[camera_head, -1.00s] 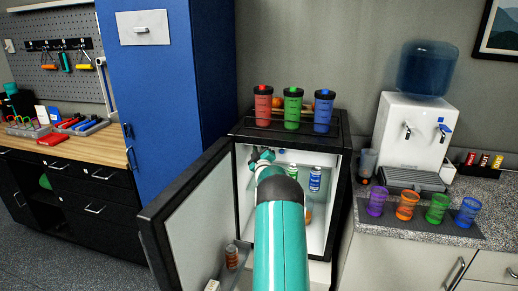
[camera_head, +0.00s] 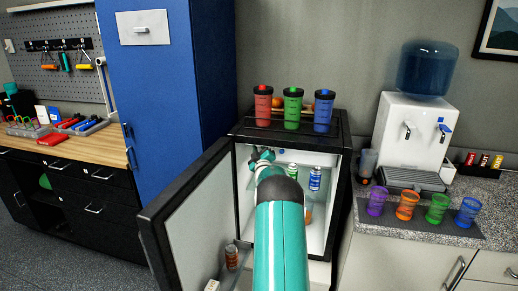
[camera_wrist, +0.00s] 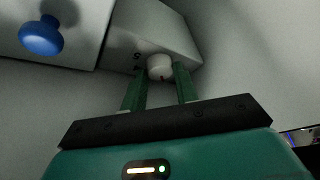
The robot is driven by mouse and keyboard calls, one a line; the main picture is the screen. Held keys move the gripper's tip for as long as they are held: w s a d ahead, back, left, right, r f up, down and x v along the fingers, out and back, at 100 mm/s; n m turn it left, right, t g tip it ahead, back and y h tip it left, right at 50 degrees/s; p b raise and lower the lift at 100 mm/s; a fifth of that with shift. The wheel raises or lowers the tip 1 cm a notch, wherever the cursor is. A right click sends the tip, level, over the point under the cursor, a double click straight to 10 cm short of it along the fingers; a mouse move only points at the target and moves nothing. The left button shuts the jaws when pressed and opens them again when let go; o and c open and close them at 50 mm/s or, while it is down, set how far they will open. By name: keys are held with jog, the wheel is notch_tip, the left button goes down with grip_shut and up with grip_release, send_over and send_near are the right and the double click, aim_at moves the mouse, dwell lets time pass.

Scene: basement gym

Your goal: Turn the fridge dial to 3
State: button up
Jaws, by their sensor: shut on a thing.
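The fridge (camera_head: 240,129) stands open, with its door (camera_head: 198,220) swung out to the left. The white round dial (camera_wrist: 159,66) with a small red mark sits on a pale housing (camera_wrist: 160,35) in the wrist view. Dark figures are printed on the housing beside the dial, too small and tilted to read surely. My gripper (camera_wrist: 161,78) has one green finger on each side of the dial and is shut on it. In the head view my gripper (camera_head: 262,155) is inside the fridge's upper left; my arm hides the dial there.
A blue knob (camera_wrist: 41,36) on a white panel lies left of the dial. Cans, one blue (camera_head: 315,179) and one green (camera_head: 293,171), stand inside the fridge. Red (camera_head: 263,106), green (camera_head: 292,108) and blue (camera_head: 323,111) cups stand on top. A brown can (camera_head: 231,257) is in the door.

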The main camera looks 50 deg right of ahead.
dwell(0.3)
jog(key=o, duration=1)
jog(key=shift+c, duration=0.2)
jog(key=v, duration=1.4)
jog(key=shift+w, duration=0.1)
